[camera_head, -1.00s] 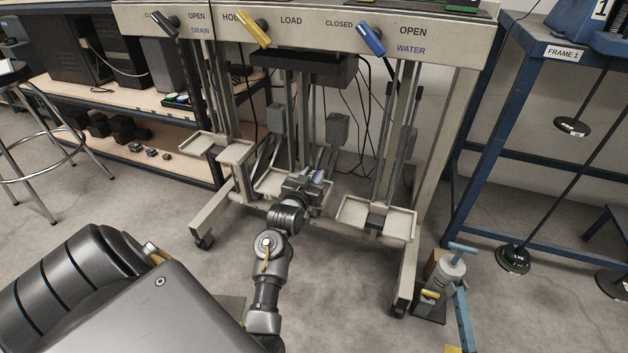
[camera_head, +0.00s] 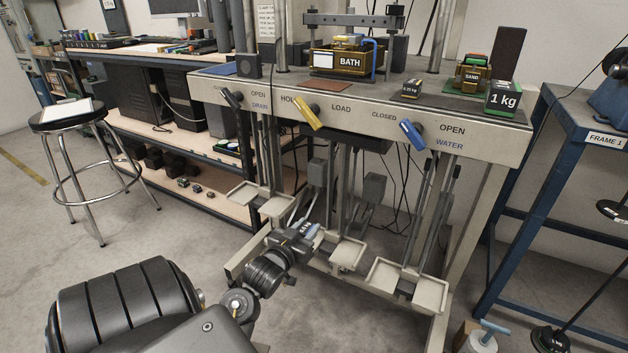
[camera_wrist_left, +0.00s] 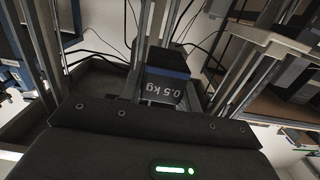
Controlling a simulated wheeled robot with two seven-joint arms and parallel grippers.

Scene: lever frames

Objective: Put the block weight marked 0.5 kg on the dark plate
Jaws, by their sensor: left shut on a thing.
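The block weight marked 0.5 kg (camera_wrist_left: 165,90) is dark with a blue band; its label shows upside down in the left wrist view. My left gripper (camera_head: 305,231) is shut on it, in front of the bench frame near the middle low tray (camera_head: 345,255). In the head view the block (camera_head: 308,228) is small and partly covered by the gripper. A dark mat or plate (camera_head: 462,97) lies on the bench top at the right, under the sand box and 1 kg block. I cannot tell whether it is the dark plate. My right gripper is not in view.
Yellow (camera_head: 307,113) and blue (camera_head: 412,134) levers stick out in front. Other low trays (camera_head: 262,200) flank the middle one.

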